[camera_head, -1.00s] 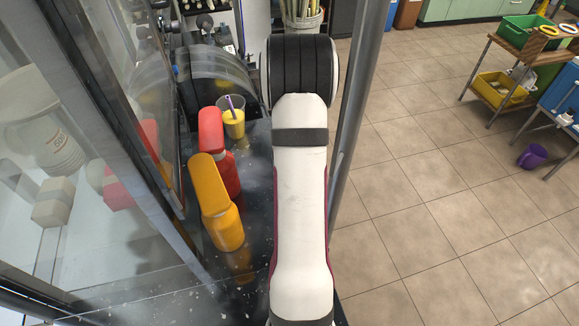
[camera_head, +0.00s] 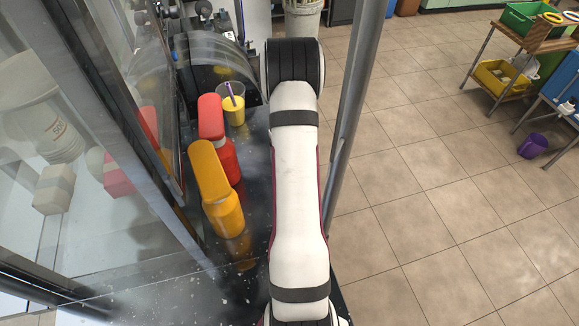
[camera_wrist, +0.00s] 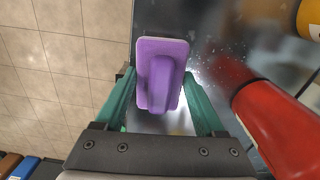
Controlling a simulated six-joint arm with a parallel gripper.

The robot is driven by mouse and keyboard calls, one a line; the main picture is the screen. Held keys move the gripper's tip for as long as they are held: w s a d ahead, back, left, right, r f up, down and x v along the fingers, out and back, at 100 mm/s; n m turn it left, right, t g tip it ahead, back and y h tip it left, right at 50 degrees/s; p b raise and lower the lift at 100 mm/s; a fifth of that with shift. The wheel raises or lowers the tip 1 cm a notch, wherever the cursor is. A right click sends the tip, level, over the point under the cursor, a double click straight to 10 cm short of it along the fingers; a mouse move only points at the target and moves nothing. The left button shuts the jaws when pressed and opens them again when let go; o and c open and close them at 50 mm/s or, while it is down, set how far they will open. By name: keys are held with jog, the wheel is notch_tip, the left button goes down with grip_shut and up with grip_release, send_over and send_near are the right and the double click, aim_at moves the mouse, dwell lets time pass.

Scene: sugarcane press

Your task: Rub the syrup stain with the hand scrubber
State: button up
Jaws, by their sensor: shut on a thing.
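A purple hand scrubber (camera_wrist: 161,72), a flat block with a raised handle, is in the wrist view. My gripper (camera_wrist: 160,85) has its green fingers on either side of the handle and is shut on it. The scrubber is over the dark, glossy counter (camera_wrist: 208,50) near its left edge; I cannot tell whether it touches the surface. Pale specks and a bright glare show on the counter, but I cannot make out a clear syrup stain. In the head view my arm hides the gripper and scrubber.
A red bottle (camera_head: 217,140) and an orange-yellow bottle (camera_head: 218,190) stand on the counter. The red one (camera_wrist: 275,125) is close right of the gripper in the wrist view. A cup of yellow juice (camera_head: 233,105) stands behind them. A glass panel and metal post flank the counter.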

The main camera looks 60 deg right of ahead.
jog(key=shift+s+a, duration=1.2)
jog(key=shift+s, duration=0.05)
jog(key=shift+s+a+r, duration=0.1)
jog(key=shift+a+r, duration=0.05)
jog(key=shift+r, duration=0.05)
jog(key=shift+f, duration=0.15)
jog(key=shift+c, duration=0.6)
jog(key=shift+r, duration=0.85)
jog(key=shift+c, duration=0.8)
jog(key=shift+r, duration=2.35)
